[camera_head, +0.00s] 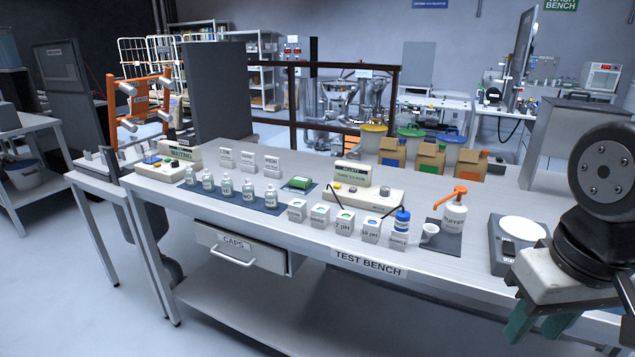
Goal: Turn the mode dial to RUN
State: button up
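I cannot make out a mode dial or a RUN mark in this view. A second cream instrument (165,162) with coloured controls stands at the bench's left end. Their labels are too small to read surely. My gripper (575,322) hangs at the lower right, in front of the bench's right end.
The test bench (300,230) holds several small bottles (226,186), labelled cups (344,221), a pump bottle (453,212) and a scale (518,238). The CAPS drawer (238,249) stands partly out. An orange rack (140,100) is at left. Floor is clear at lower left.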

aim_at(384, 192)
jog(key=u, duration=0.25)
jog(key=i, duration=1.25)
jog(key=z, duration=0.4)
